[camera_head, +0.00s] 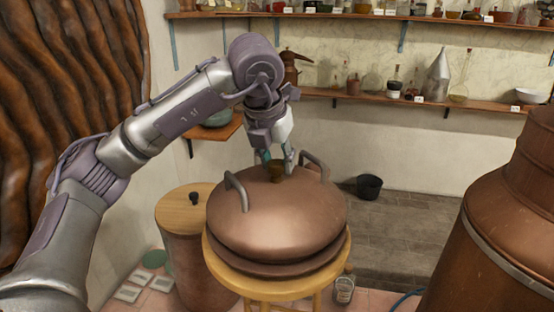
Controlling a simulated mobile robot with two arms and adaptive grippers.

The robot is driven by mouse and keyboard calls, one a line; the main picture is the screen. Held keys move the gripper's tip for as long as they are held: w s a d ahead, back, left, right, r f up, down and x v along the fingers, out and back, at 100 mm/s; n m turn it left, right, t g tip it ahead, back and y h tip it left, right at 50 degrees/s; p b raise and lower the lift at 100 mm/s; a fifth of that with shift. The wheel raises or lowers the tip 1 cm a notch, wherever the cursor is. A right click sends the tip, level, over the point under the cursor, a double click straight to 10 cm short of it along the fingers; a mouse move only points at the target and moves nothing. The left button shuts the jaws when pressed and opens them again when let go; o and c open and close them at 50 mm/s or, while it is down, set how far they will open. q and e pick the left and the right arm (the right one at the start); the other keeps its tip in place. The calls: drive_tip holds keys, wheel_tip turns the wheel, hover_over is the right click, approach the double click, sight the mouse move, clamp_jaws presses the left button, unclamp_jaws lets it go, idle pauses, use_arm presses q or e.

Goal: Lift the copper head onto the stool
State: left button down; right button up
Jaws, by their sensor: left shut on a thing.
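The copper head (278,220) is a wide, shiny dome with a flared lower rim, two grey loop handles and a small brown piece at the top centre. It is over the round seat of the wooden stool (322,284), upright and roughly centred. Its rim looks to be on the seat, but I cannot tell if a thin gap is left. My left gripper (276,160) reaches down from above and is shut on the copper head at its top, between the two handles. The fingertips are partly hidden by the top piece and far handle. My right gripper is not in view.
A copper vessel with a wooden lid (183,212) stands close on the left of the stool. A large copper still (500,225) fills the right. A black bucket (369,186) and a small metal pail (344,289) are on the floor. Shelves (430,103) with glassware line the back wall.

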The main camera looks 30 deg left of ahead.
use_arm(q)
drive_tip(key=shift+r, duration=0.1)
drive_tip(key=c, duration=0.7)
unclamp_jaws()
drive_tip(key=shift+s, duration=0.1)
drive_tip(key=shift+f, duration=0.2)
drive_tip(key=shift+r, duration=0.4)
drive_tip(key=v, duration=1.1)
drive_tip(key=shift+s+r, duration=0.2)
drive_tip(key=shift+s, duration=0.05)
